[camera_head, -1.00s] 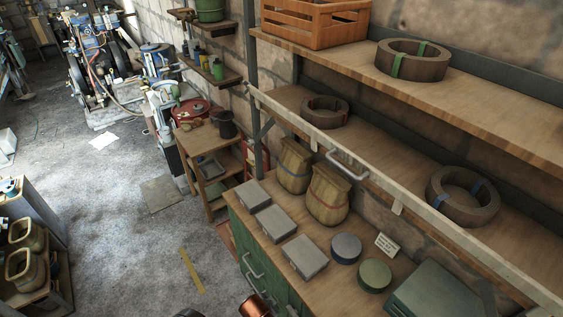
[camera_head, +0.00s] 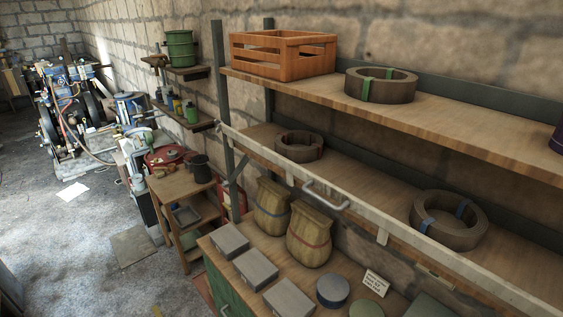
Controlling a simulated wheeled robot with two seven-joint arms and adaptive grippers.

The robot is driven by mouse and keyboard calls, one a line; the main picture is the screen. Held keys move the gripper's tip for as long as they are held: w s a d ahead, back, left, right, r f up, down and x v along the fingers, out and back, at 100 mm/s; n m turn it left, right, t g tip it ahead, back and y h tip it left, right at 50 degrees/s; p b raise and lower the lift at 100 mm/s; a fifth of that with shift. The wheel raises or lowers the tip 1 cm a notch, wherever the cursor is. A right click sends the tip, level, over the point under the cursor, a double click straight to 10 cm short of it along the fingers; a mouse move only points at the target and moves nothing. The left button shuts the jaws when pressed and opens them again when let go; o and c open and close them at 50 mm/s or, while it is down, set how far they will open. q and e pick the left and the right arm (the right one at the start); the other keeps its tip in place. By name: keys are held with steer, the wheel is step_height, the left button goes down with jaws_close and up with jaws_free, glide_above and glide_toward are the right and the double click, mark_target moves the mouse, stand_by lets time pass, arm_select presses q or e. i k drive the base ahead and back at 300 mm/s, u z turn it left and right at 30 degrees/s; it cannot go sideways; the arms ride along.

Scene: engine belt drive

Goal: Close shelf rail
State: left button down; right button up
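The shelf rail (camera_head: 362,207) is a long pale bar. It runs along the front of the middle shelf (camera_head: 365,178), from the dark upright post at the left to the lower right of the picture. A metal handle (camera_head: 326,195) sits on it near its left part. Belt coils with red bands (camera_head: 299,147) and blue bands (camera_head: 449,219) lie on the shelf behind the rail. Whether the rail is latched cannot be told. Neither of my grippers shows in the head view.
The upper shelf (camera_head: 450,118) holds an orange crate (camera_head: 283,55) and a green-banded belt coil (camera_head: 380,86). Below the rail, a workbench carries two sacks (camera_head: 309,235), several grey boxes (camera_head: 256,270) and round tins (camera_head: 333,290). Open floor (camera_head: 105,225) lies left. A small wooden table (camera_head: 183,205) stands beside the bench.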

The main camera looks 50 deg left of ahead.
mark_target(530, 305)
steer(key=z, duration=1.2)
steer(key=k, duration=1.05)
steer(key=u, duration=1.2)
steer(key=i, duration=0.5)
